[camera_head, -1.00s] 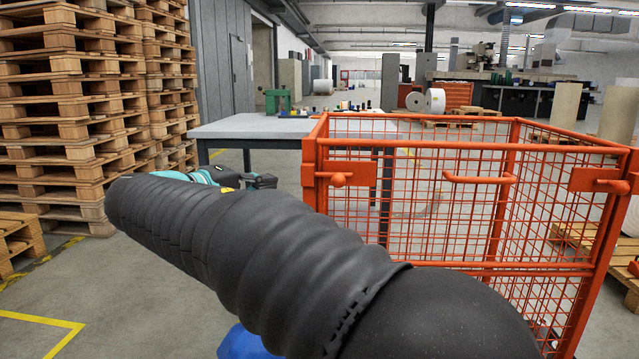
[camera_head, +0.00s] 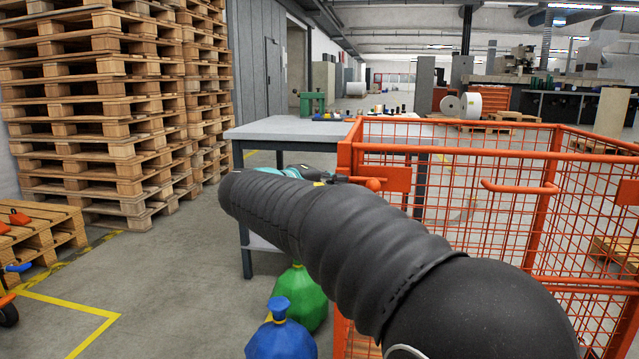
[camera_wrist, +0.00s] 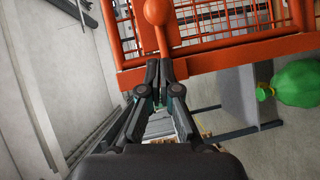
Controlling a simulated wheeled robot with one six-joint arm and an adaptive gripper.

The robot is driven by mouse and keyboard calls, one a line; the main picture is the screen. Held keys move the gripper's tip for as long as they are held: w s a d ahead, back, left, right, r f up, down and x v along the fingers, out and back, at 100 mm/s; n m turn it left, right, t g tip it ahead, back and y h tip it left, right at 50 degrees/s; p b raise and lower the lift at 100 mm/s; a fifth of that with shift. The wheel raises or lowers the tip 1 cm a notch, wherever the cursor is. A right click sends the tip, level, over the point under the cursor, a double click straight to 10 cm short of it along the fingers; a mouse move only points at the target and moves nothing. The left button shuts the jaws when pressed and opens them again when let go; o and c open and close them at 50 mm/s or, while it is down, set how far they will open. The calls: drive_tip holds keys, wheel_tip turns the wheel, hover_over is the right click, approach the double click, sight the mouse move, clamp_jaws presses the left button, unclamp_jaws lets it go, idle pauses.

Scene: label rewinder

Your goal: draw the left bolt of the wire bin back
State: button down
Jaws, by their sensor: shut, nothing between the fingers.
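The orange wire bin (camera_head: 548,200) stands at the right in the head view. Its left bolt, a round orange knob (camera_head: 374,184) on a short bar, sits at the bin's near left corner post. In the wrist view the bolt's knob (camera_wrist: 156,12) is at the top centre, its stem running down towards my fingertips. My gripper (camera_wrist: 161,68) is shut and empty, its tips close to the orange frame below the knob. I cannot tell whether they touch it. In the head view my arm hides most of the gripper.
A grey table (camera_head: 285,128) stands behind and left of the bin. A green sack (camera_head: 303,300) and a blue sack (camera_head: 281,338) are on the floor beside the bin. Stacked pallets (camera_head: 110,110) rise at the left. The floor between is open.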

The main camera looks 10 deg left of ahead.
drive_tip(key=shift+w+d+f, duration=0.1)
drive_tip(key=shift+d+f, duration=0.1)
drive_tip(key=shift+d, duration=0.75)
drive_tip(key=shift+w+d+f, duration=0.1)
drive_tip(key=shift+d+f, duration=0.05)
drive_tip(key=shift+d, duration=0.8)
drive_tip(key=d+b, duration=0.3)
drive_tip(key=d, duration=0.2)
drive_tip(key=shift+s+f+b, duration=0.1)
drive_tip(key=shift+f+b, duration=0.05)
drive_tip(key=shift+b, duration=0.2)
drive_tip(key=shift+r, duration=0.2)
drive_tip(key=p, duration=0.1)
approach(379, 186)
drive_tip(key=a, duration=0.1)
drive_tip(key=s+a, duration=0.1)
drive_tip(key=s+a+r, duration=0.1)
drive_tip(key=a, duration=0.1)
drive_tip(key=shift+s+a, duration=0.1)
